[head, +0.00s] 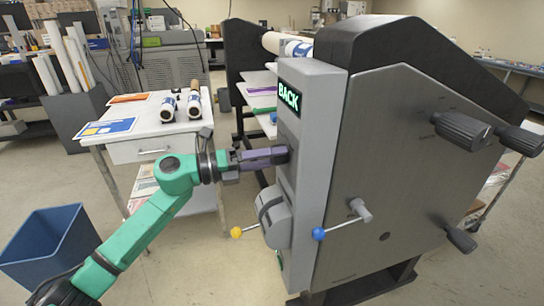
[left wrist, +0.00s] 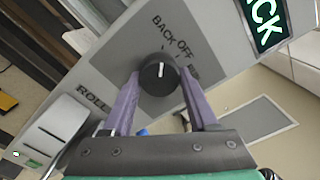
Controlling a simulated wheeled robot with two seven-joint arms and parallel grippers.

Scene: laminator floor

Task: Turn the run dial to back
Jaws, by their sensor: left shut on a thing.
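The run dial, a round black knob (left wrist: 160,76), sits on the grey control panel (left wrist: 100,75) in the left wrist view. My right gripper is not in view.
A white table (head: 135,120) with rolls stands behind the arm. A blue bin (head: 48,245) is at lower left. Black knobs (head: 462,130) protrude from the machine's right side.

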